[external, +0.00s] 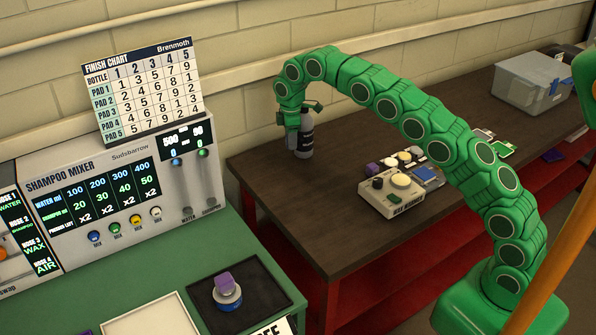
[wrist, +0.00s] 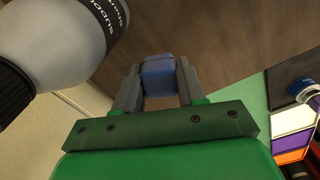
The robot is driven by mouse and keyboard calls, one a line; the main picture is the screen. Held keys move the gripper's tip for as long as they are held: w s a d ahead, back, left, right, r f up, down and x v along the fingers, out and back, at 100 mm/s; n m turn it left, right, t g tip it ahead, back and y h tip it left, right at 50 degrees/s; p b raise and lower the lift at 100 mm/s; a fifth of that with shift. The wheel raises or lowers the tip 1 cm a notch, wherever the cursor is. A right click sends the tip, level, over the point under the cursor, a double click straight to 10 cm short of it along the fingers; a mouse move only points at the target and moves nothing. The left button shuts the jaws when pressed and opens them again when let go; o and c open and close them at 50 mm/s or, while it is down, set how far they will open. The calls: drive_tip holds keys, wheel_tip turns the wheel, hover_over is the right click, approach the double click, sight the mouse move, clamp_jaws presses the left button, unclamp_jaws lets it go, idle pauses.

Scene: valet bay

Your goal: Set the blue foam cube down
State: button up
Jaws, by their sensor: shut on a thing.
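In the wrist view the blue foam cube (wrist: 158,77) sits between the two grey fingers of my gripper (wrist: 158,88), which is shut on it. In the external view my gripper (external: 290,118) hangs over the far left part of the brown table (external: 340,230), beside a grey bottle (external: 305,142) with a dark label. I cannot make out the cube in that view. The bottle also shows large at the upper left of the wrist view (wrist: 60,45), close to the fingers. The cube's underside is hidden.
A lidded grey bin (external: 533,82) is at the far right. A black tray (external: 265,313) on the green counter (external: 215,255) holds a blue-and-white round thing with a purple cube. The table's front left is bare.

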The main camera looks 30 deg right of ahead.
hover_over(282, 162)
drive_tip(key=shift+s+f, duration=0.15)
drive_tip(key=shift+f, duration=1.1)
drive_tip(key=shift+s+f, duration=0.1)
drive_tip(key=shift+f, duration=1.15)
drive_tip(key=shift+w+a+f, duration=0.1)
drive_tip(key=shift+w+f, duration=0.1)
drive_tip(key=shift+f, duration=0.1)
drive_tip(key=shift+f, duration=1.5)
drive_tip(key=o, duration=1)
drive_tip(key=shift+f, duration=0.1)
drive_tip(key=shift+r, duration=3.9)
